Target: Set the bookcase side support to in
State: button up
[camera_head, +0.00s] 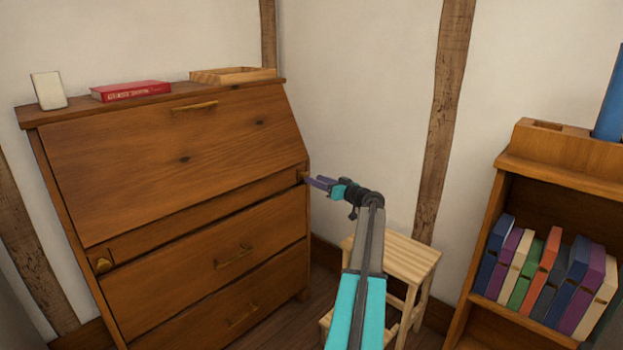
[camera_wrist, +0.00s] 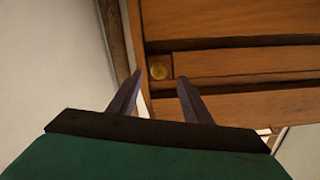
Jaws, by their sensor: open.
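The wooden bureau (camera_head: 190,215) stands at the left, its slanted lid closed. Its support on the bookcase side is the small block with a round brass knob (camera_head: 301,176) at the right end of the narrow rail below the lid. In the wrist view the knob (camera_wrist: 158,71) shows between my fingertips, beyond them. How far the support stands out is hard to tell. My gripper (camera_head: 317,182) is open and empty, just right of the knob, its purple fingers pointing at it. I see no clear contact.
The other support's knob (camera_head: 103,264) is at the rail's left end. A wooden stool (camera_head: 410,252) stands below my arm. The bookcase (camera_head: 515,185) with several books is at the right.

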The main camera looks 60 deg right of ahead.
jog(key=s+a+p, duration=0.1)
jog(key=s, duration=0.8)
jog(key=shift+s+a, duration=0.15)
jog(key=shift+a, duration=0.15)
